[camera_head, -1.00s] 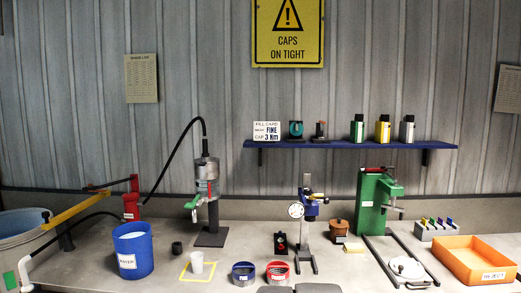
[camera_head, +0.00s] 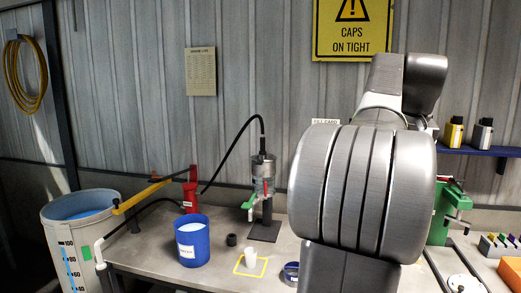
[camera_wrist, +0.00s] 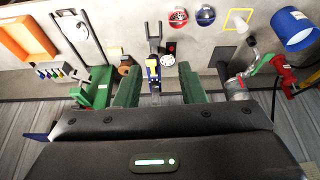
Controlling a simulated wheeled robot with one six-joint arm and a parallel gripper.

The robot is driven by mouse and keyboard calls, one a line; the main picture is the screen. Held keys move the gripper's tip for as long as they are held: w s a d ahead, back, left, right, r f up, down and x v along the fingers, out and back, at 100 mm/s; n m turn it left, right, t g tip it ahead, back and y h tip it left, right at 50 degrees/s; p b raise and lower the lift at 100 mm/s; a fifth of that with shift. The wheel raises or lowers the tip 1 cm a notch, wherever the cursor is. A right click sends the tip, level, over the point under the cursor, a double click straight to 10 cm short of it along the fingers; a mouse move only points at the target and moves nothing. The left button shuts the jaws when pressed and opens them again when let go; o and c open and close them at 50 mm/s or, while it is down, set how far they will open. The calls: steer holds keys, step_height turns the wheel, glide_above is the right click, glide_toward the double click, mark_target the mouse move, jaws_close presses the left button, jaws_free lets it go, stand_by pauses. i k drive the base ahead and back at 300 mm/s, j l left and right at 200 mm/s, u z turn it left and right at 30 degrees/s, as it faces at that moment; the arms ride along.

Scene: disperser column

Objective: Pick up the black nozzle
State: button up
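A small, dark, short cylinder (camera_head: 231,240), which looks like the black nozzle, stands on the bench just right of the blue bucket (camera_head: 192,243) in the head view. In the wrist view it appears as a small dark shape (camera_wrist: 251,41) near the same bucket (camera_wrist: 292,30). My gripper (camera_wrist: 158,78) shows in the wrist view with its two green fingers wide apart and nothing held between them. It is well away from the nozzle. My arm fills the right middle of the head view, hiding my fingers and part of the bench.
A disperser column (camera_head: 264,200) stands behind the nozzle on a dark base. A white cup (camera_head: 251,257) stands in a yellow square, right of the nozzle. A red hand pump with a yellow lever (camera_head: 145,192) and a large drum (camera_head: 75,240) are at left.

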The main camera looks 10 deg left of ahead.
mark_target(262, 151)
steer(key=i+j+u, duration=0.15)
steer(key=i+j, duration=0.2)
steer(key=i+j+u, duration=0.1)
steer(key=i+j, duration=0.15)
steer(key=i, duration=0.3)
steer(key=i+j+u, duration=0.15)
steer(key=i, duration=0.35)
steer(key=i+j+u, duration=0.1)
steer(key=i+j, duration=0.15)
steer(key=i, duration=0.25)
